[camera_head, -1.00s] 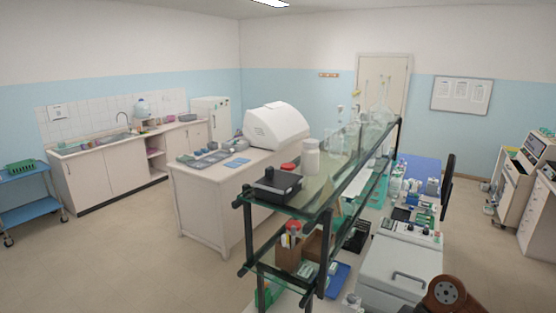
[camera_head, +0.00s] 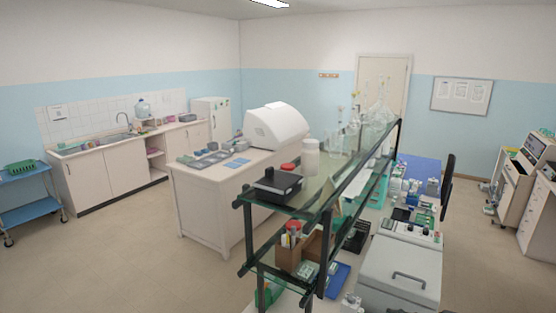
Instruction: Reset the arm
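Neither of my grippers shows in the head view now, and no part of my arms is in the picture. The glass shelf rack (camera_head: 330,190) with dark posts stands in the middle right. A black device (camera_head: 277,184) and a white jar (camera_head: 310,157) stand on its top shelf. The bench below carries a grey-white box with a handle (camera_head: 400,271), which is in full view except at its lower edge.
A white island bench (camera_head: 205,207) with a rounded white machine (camera_head: 276,127) stands left of the rack. A sink counter (camera_head: 105,169) and a blue cart (camera_head: 28,207) line the left.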

